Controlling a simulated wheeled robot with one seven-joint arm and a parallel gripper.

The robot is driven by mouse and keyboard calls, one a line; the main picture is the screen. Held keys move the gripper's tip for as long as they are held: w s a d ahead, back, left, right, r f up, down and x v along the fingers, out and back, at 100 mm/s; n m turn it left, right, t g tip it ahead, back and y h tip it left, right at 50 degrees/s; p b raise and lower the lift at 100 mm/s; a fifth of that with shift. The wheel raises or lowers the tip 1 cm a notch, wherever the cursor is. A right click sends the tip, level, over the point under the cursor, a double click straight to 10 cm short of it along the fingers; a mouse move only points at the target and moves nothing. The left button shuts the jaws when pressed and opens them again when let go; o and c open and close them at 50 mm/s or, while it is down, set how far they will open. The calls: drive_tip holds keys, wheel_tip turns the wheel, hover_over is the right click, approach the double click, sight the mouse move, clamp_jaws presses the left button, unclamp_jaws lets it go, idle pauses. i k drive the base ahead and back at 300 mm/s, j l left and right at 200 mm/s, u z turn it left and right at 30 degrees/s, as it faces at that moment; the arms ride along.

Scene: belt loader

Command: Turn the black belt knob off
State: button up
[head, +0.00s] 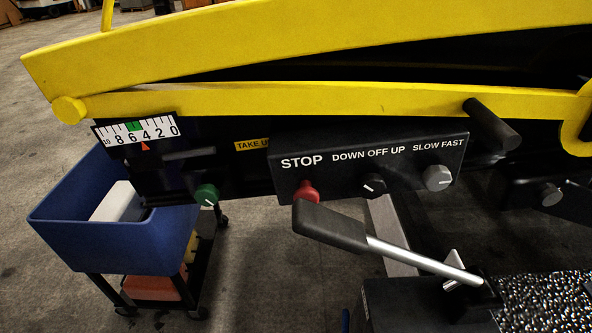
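The black belt knob (373,185) sits on the black control panel (452,154), below the label DOWN OFF UP. A small white mark shows on its face, but it is too small to tell which word it points to. A red STOP button (306,191) is to its left and a grey knob (438,178) under SLOW FAST is to its right. Nothing covers the black knob. My gripper is not in view.
A black-handled lever (330,227) on a silver rod stands just below and in front of the panel. A green knob (206,195) is further left. A blue cart (75,225) stands at left. A yellow rail (300,100) runs above.

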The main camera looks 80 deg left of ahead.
sight(371, 186)
drive_tip(key=u, duration=3.35)
drive_tip(key=z, duration=1.9)
drive_tip(key=k+l+u, duration=0.1)
drive_tip(key=k, duration=0.2)
drive_tip(key=k+l, duration=0.2)
drive_tip(key=k, duration=0.15)
drive_tip(key=u, duration=0.05)
